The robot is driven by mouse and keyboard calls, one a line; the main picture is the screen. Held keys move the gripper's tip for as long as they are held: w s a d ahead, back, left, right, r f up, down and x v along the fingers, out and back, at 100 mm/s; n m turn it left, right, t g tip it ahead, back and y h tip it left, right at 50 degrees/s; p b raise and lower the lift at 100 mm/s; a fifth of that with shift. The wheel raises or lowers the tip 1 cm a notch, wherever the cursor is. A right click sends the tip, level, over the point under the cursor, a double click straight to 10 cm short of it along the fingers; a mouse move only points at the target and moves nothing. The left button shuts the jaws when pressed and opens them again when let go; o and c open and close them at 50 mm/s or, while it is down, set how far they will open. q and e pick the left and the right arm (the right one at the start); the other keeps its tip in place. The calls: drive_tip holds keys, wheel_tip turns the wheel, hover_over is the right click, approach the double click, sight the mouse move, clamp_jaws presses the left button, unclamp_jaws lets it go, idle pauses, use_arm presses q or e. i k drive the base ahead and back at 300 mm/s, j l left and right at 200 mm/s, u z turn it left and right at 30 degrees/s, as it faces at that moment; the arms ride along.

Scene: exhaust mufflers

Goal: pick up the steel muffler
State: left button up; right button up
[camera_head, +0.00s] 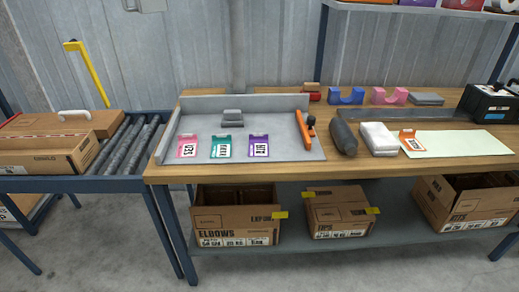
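A dark grey rounded cylinder (343,137), which looks like the steel muffler, lies on the wooden workbench (335,169) near its front edge. Its long axis points from front to back. It lies just right of the grey metal tray and left of a folded white cloth (379,139), with its top and front in clear view. Neither of my grippers is in view.
The grey tray (290,143) holds pink, green and purple cards, a grey block (233,116) and an orange tool (304,131). Blue (346,97) and pink (389,96) holders stand behind. Boxes fill the lower shelf; a roller conveyor (127,148) stands left.

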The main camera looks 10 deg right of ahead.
sight(345, 141)
drive_tip(key=z, duration=1.65)
drive_tip(key=i+j+z, duration=0.1)
drive_tip(key=j+z, duration=0.35)
drive_tip(key=j, duration=0.35)
drive_tip(key=j+z, duration=0.45)
drive_tip(key=j, duration=0.3)
drive_tip(key=k, duration=0.05)
